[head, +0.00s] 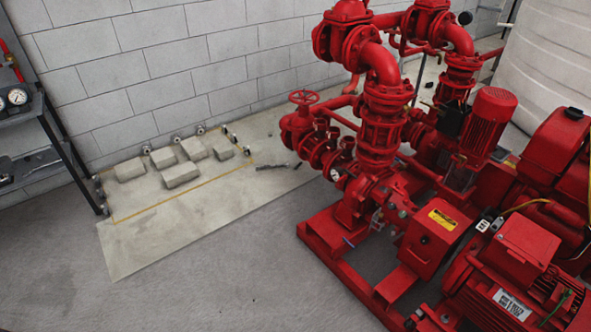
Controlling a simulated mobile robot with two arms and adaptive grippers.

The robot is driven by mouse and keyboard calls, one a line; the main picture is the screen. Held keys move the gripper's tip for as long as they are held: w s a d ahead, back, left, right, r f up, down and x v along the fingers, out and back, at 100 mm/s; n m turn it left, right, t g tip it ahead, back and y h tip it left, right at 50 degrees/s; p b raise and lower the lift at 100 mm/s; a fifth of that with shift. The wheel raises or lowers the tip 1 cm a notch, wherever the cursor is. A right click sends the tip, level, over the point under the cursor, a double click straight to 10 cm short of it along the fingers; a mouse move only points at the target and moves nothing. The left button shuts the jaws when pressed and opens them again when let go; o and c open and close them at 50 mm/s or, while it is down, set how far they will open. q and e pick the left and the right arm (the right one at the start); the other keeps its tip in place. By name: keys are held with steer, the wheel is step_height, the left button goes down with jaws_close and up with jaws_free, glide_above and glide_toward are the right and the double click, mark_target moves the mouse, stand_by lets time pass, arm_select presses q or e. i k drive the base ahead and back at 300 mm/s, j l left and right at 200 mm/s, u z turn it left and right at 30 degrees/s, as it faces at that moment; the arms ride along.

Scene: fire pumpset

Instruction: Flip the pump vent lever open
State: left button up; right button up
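The red pump (362,205) stands on a red base frame right of centre in the head view. A small blue handle-like piece (348,242) shows low at the pump's front left. A small metallic fitting (377,217) sits on the pump body just right of it. These parts are too small to tell which is the vent lever or how it is set. A round gauge (336,174) is on the pipework above. Neither of my grippers is in view.
Red motors (518,255) fill the right side, with a white tank (555,50) behind. Pale blocks (182,175) lie on a concrete slab (150,240) by the wall. A dark rack (55,125) with gauges stands at left. The floor (210,285) at front left is clear.

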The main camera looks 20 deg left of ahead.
mark_target(345, 171)
steer(key=u, duration=0.15)
steer(key=i+z, duration=0.2)
steer(key=i, duration=0.4)
steer(key=i+z, duration=0.25)
steer(key=i, duration=0.35)
steer(key=i+j+z, duration=0.2)
steer(key=i, duration=0.35)
